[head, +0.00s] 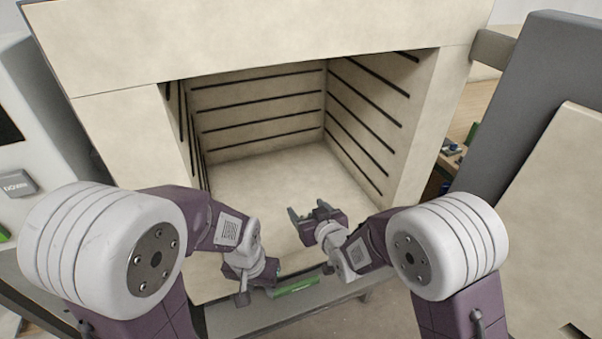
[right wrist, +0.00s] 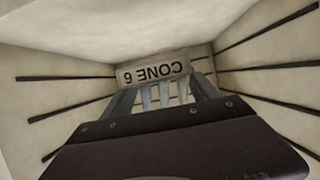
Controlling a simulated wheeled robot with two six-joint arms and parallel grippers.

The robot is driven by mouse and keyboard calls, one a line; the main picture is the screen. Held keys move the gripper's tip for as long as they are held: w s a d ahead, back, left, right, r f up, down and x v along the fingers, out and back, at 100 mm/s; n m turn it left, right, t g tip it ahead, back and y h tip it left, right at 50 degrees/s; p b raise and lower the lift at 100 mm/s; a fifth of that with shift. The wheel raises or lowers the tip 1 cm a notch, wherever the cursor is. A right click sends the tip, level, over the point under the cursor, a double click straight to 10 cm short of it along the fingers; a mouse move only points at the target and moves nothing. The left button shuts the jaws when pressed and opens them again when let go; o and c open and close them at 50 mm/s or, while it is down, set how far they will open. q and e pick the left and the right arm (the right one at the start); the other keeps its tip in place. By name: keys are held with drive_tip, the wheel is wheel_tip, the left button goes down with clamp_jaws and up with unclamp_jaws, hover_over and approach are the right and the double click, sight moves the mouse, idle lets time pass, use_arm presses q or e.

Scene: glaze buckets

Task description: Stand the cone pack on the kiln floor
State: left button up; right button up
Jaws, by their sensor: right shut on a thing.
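The cone pack (right wrist: 152,72) shows in the right wrist view as a pale block lettered "CONE 6", upside down in the picture, with several pale cones by it. My right gripper (right wrist: 160,98) is shut on it. In the head view my right gripper (head: 312,215) is inside the kiln opening, over the front part of the pale kiln floor (head: 258,190). The pack cannot be made out there, nor any gap beneath it. My left gripper (head: 258,292) is low at the front edge of the kiln, and its jaws are unclear.
The kiln walls (head: 262,112) carry dark horizontal grooves on the sides and back. A green strip (head: 296,287) lies on the grey ledge (head: 262,317) in front. The kiln door (head: 560,180) stands open at the right. The kiln floor behind my right gripper is clear.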

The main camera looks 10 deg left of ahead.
drive_tip(key=b, duration=0.1)
hover_over(297, 212)
drive_tip(key=f, duration=0.6)
drive_tip(key=shift+s+d+f, duration=0.15)
drive_tip(key=shift+s+f, duration=0.1)
drive_tip(key=shift+f, duration=0.05)
drive_tip(key=shift+w+a+f, duration=0.1)
drive_tip(key=shift+w+a, duration=0.1)
drive_tip(key=shift+w, duration=0.1)
wheel_tip(297, 212, down, 4)
drive_tip(key=shift+f+b, duration=0.1)
drive_tip(key=shift+b, duration=0.2)
drive_tip(key=shift+f, duration=0.15)
drive_tip(key=o, duration=1.4)
